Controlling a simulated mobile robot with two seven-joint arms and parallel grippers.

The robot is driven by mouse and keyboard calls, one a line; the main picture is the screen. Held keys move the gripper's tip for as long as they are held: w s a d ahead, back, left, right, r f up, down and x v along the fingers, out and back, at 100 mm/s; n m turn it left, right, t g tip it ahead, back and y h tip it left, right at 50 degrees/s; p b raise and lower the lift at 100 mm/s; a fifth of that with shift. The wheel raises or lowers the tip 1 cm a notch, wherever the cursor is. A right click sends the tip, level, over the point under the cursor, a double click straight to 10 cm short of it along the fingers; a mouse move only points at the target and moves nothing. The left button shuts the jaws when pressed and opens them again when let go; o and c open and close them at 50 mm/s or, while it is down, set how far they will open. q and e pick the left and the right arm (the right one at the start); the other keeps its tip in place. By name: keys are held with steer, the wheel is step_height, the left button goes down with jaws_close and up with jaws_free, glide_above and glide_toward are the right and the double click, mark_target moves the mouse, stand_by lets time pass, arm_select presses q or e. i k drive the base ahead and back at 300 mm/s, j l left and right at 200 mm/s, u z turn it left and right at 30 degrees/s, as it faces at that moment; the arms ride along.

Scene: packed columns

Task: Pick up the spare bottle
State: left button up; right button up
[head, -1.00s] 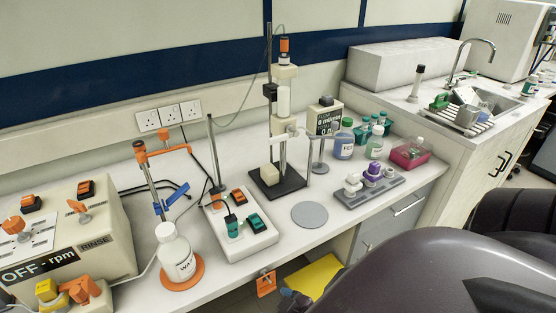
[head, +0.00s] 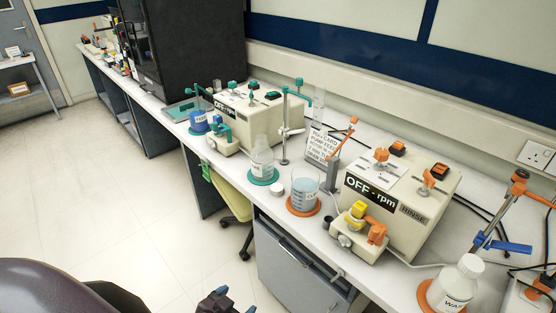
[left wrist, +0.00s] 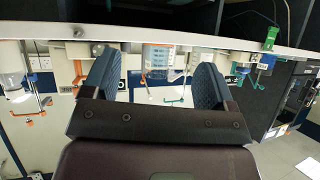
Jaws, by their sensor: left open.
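No bottle in view carries a readable "spare" label, so I cannot tell which is the spare one. A clear bottle with a white label (head: 262,160) stands upright on a teal disc left of centre in the head view. A white bottle with a partly cut-off label (head: 456,284) stands on an orange disc at the lower right. My left gripper (head: 215,303) shows only partly at the bottom edge, in front of the bench and apart from both bottles. In the left wrist view its jaws (left wrist: 156,80) are open and empty. My right gripper is not in view.
A beaker of bluish liquid (head: 304,194) stands on an orange disc between the bottles; a small white cap (head: 277,189) lies nearby. A cream rinse unit (head: 400,195) and clamp stands crowd the bench. A green chair (head: 232,196) sits under it. Floor at left is clear.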

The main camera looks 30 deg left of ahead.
mark_target(262, 155)
steer(key=j, duration=0.5)
steer(key=i+j+u, duration=0.15)
steer(key=j, duration=0.85)
steer(key=i+j+u, duration=0.15)
steer(key=j, duration=0.8)
steer(key=i+j+u, duration=0.15)
steer(key=j, duration=0.3)
steer(key=i+j, duration=0.15)
steer(key=j, duration=0.35)
steer(key=k+u, duration=0.05)
